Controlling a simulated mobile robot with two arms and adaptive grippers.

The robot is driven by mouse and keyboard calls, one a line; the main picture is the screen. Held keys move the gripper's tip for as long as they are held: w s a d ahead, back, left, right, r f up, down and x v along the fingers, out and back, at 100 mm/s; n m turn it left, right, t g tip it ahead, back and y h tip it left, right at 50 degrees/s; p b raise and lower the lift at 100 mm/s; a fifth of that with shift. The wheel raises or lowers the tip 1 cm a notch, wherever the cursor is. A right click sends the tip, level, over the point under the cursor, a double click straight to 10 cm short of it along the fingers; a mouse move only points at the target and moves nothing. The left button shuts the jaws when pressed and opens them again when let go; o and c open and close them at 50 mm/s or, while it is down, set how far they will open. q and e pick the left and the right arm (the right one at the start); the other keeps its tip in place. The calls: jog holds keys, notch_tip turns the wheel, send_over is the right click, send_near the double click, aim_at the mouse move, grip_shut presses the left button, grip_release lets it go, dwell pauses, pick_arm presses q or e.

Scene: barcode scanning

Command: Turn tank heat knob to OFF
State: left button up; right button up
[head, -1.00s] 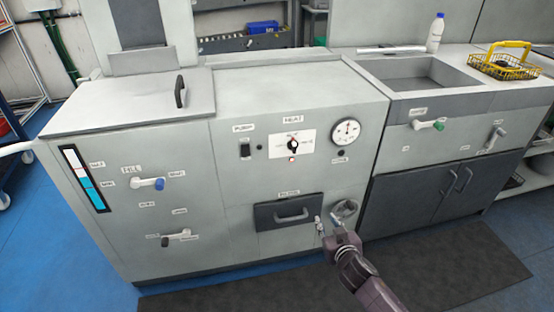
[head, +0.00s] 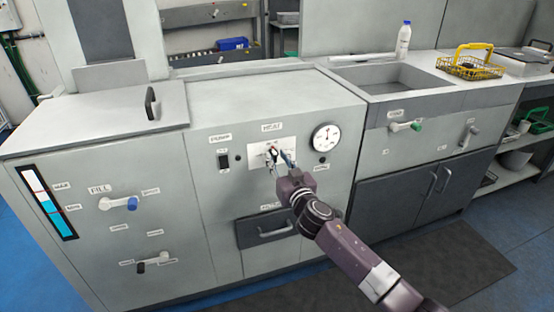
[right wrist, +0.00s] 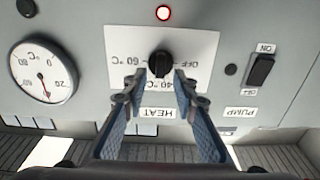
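The heat knob (right wrist: 160,64) is black and sits on a white dial plate (right wrist: 196,46) on the machine's front panel. In the upside-down right wrist view, OFF is on the knob's right, 40 °C below and 60 °C on its left. Its exact pointer direction is hard to tell. My right gripper (right wrist: 160,86) is open, its two blue-padded fingers spread on either side of the knob with no clear contact. In the head view the right gripper (head: 280,157) partly covers the dial. My left gripper is not in view.
A lit red lamp (right wrist: 163,13) is beside the dial plate. A round temperature gauge (head: 326,137) and the black pump switch (head: 223,161) flank it. A drawer handle (head: 276,231) is below.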

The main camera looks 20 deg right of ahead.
jog(key=shift+w, duration=0.3)
grip_shut()
